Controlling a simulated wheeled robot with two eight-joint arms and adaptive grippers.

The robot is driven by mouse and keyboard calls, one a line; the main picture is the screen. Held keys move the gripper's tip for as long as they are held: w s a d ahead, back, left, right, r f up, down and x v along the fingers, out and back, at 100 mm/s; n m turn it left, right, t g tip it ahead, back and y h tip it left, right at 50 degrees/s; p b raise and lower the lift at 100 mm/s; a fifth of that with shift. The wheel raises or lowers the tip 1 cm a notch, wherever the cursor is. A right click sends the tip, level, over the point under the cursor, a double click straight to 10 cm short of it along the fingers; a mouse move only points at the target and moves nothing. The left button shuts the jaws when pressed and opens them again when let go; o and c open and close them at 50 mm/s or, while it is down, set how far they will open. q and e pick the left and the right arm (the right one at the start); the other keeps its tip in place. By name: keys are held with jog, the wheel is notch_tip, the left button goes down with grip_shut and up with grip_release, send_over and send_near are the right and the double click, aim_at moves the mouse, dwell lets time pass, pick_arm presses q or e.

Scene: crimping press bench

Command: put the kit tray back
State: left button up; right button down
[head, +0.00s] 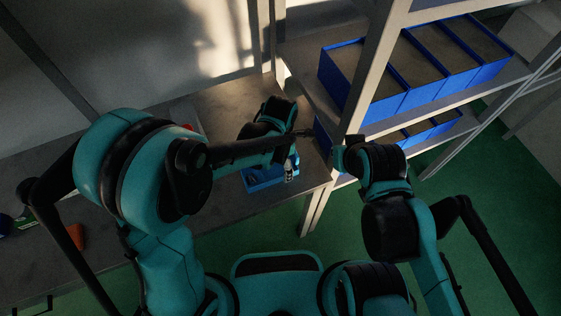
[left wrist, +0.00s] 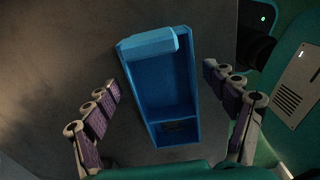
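The blue kit tray (head: 262,180) rests on the grey bench near its right end, partly hidden by my left arm. In the left wrist view the tray (left wrist: 188,90) lies lengthwise between my fingers. It has a thick blue bar at its far end, an empty large compartment and a small near compartment with dark contents I cannot make out. My left gripper (left wrist: 160,82) is open above the tray, with a finger apart from each side. It also shows in the head view (head: 288,172). My right gripper (head: 340,157) is beside the shelf post; its fingers are too dark to read.
A shelf rack (head: 301,68) stands at the right, with blue bins (head: 405,102) on an upper level and more below. Its pale post (head: 372,75) is close to my right gripper. An orange-red object (head: 76,236) lies on the bench (head: 120,255) at left.

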pick_arm(q)
jog(key=shift+s+d, duration=0.1)
jog(key=shift+r, duration=0.25)
notch_tip(320, 180, up, 12)
jog(key=p, duration=0.4)
jog(key=s+a+r+m+t, duration=0.3)
jog(key=a+m, duration=0.7)
jog(key=a, duration=0.1)
jog(key=s+a+r+m+t, duration=0.3)
jog(key=a+m+t, duration=0.1)
jog(key=a+m, duration=0.6)
jog(key=shift+s+a+r+m, duration=0.15)
jog(key=shift+a+r+m, duration=0.15)
jog(key=shift+m, duration=0.5)
jog(key=shift+b, duration=0.3)
